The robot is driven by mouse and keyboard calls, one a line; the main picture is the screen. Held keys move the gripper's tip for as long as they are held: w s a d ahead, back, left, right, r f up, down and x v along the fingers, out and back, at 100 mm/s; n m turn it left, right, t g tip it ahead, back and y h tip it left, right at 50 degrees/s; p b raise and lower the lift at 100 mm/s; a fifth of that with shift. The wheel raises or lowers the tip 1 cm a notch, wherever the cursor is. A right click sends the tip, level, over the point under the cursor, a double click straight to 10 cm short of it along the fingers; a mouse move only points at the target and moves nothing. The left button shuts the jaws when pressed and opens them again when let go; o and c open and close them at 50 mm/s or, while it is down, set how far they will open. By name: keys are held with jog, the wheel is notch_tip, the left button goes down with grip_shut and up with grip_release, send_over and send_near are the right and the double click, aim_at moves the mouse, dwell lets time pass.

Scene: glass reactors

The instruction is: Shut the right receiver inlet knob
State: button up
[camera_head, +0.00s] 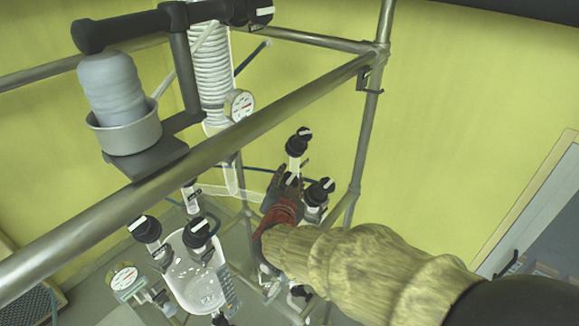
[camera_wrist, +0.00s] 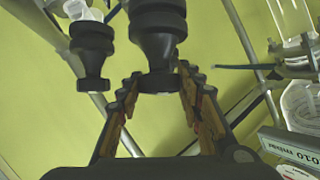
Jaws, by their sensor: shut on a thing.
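My gripper (camera_head: 285,184) reaches in from the lower right among the glassware, its arm in a tan sleeve. In the wrist view its two fingers (camera_wrist: 160,78) are closed on the lower part of a black knob (camera_wrist: 157,35). In the head view the held knob (camera_head: 291,180) shows a white mark between the fingers. A second black knob (camera_head: 320,189) stands just right of it, and another (camera_head: 299,138) stands above. The receiver under the held knob is mostly hidden by my arm. I cannot tell from the label which knob is the inlet.
Metal frame tubes (camera_head: 230,140) cross in front and at the right. A left glass vessel (camera_head: 200,275) carries black knobs (camera_head: 144,229). A coil condenser (camera_head: 210,75) and gauge (camera_head: 239,105) stand above. In the wrist view another black knob (camera_wrist: 91,50) is close on the left.

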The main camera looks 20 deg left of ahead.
jog(key=shift+r+m+h+p, duration=0.2)
jog(key=shift+m+h+p, duration=0.45)
jog(key=shift+p, duration=0.5)
jog(key=shift+f+m+h+p, duration=0.1)
jog(key=shift+m+h+p, duration=0.15)
jog(key=shift+p, duration=0.2)
jog(key=o, duration=1.2)
jog(key=shift+f, duration=0.1)
jog(key=v, duration=1.2)
jog(key=shift+w+r, duration=0.1)
jog(key=shift+r, duration=0.15)
jog(key=shift+a+f+g, duration=0.1)
jog(key=shift+a+g, duration=0.05)
jog(key=shift+g, duration=0.15)
